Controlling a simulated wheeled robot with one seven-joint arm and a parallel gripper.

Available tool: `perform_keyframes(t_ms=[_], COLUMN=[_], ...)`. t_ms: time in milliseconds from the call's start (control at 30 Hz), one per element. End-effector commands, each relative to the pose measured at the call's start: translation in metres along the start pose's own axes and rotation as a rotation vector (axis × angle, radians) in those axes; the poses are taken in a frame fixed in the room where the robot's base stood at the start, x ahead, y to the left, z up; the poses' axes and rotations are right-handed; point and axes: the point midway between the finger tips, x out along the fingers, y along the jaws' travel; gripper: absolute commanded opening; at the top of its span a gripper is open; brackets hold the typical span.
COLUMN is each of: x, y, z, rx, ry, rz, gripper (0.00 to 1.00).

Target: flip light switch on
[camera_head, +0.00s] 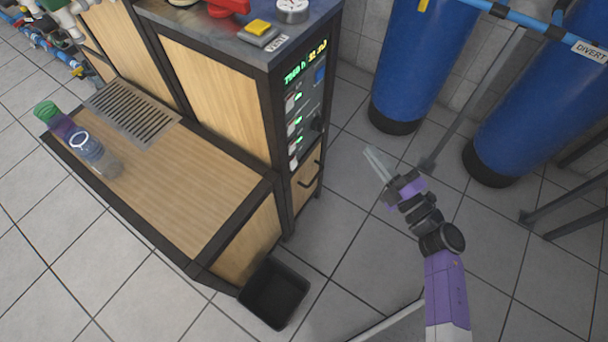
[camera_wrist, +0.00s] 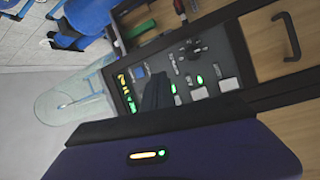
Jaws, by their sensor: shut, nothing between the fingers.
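A dark control panel (camera_head: 306,100) is on the narrow end of the wood-and-black cabinet. It carries several small pale switches (camera_head: 292,128) with green lights, a blue piece (camera_head: 320,74), a black knob (camera_head: 317,122) and a lit green and yellow display (camera_head: 305,63). I cannot tell which one is the light switch. My gripper (camera_head: 374,158) is shut and empty, in the air to the right of the panel and apart from it. In the wrist view the panel (camera_wrist: 214,67) lies ahead, with pale switches (camera_wrist: 229,84); the dark fingers (camera_wrist: 156,92) hide part of it.
A grey box with a yellow button (camera_head: 258,27) and a red handle (camera_head: 228,7) are on the cabinet top. Blue tanks (camera_head: 420,60) stand at the right. A black bin (camera_head: 274,293) is on the floor below.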

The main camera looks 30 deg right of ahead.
Motion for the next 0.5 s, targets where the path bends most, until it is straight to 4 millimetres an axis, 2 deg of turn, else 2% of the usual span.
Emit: perform_keyframes(t_ms=[33, 100, 200, 300, 367, 500], x=[0.005, 0.006, -0.001, -0.016, -0.021, -0.025], y=[-0.021, -0.046, -0.081, -0.111, -0.120, -0.122], z=[0.007, 0.005, -0.009, -0.027, -0.035, -0.044], rx=[-0.050, -0.108, -0.158, -0.181, -0.194, -0.214], ry=[0.038, 0.104, 0.202, 0.284, 0.324, 0.366], rz=[-0.043, -0.112, -0.207, -0.281, -0.304, -0.308], gripper=[0.00, 0.00, 0.00, 0.00, 0.00, 0.00])
